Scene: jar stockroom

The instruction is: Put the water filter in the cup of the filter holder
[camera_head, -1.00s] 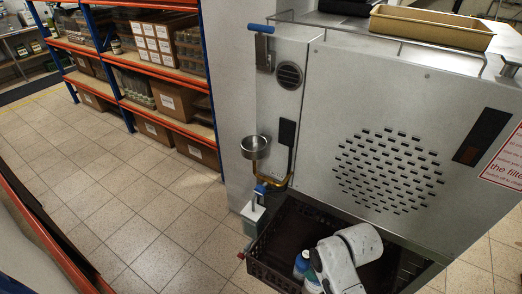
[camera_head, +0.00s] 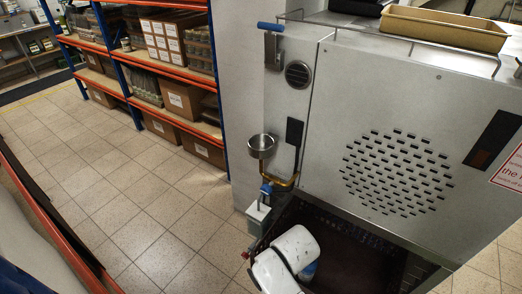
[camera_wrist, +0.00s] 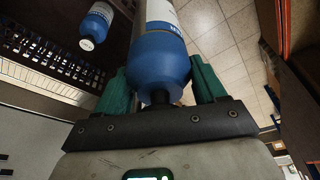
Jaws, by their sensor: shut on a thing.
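The water filter (camera_wrist: 160,58), a cylinder with a blue end and a white label, is between the green fingers of my gripper (camera_wrist: 162,85) in the wrist view. The gripper is shut on it near its blue end; its far end runs out of the picture. In the head view my arm hides the gripper and the held filter. The filter holder's cup (camera_head: 262,149), a round metal cup, is fixed beside the steel cabinet on a brass-coloured pipe (camera_head: 283,184). Its opening faces up and it looks empty.
A second blue-ended filter (camera_wrist: 97,24) lies at the dark crate (camera_wrist: 50,55); part of it shows beside my arm (camera_head: 308,271). A pale box with a blue-topped post (camera_head: 258,215) stands below the cup. The steel cabinet (camera_head: 390,100) bounds the right; tiled floor (camera_head: 130,180) is free at left.

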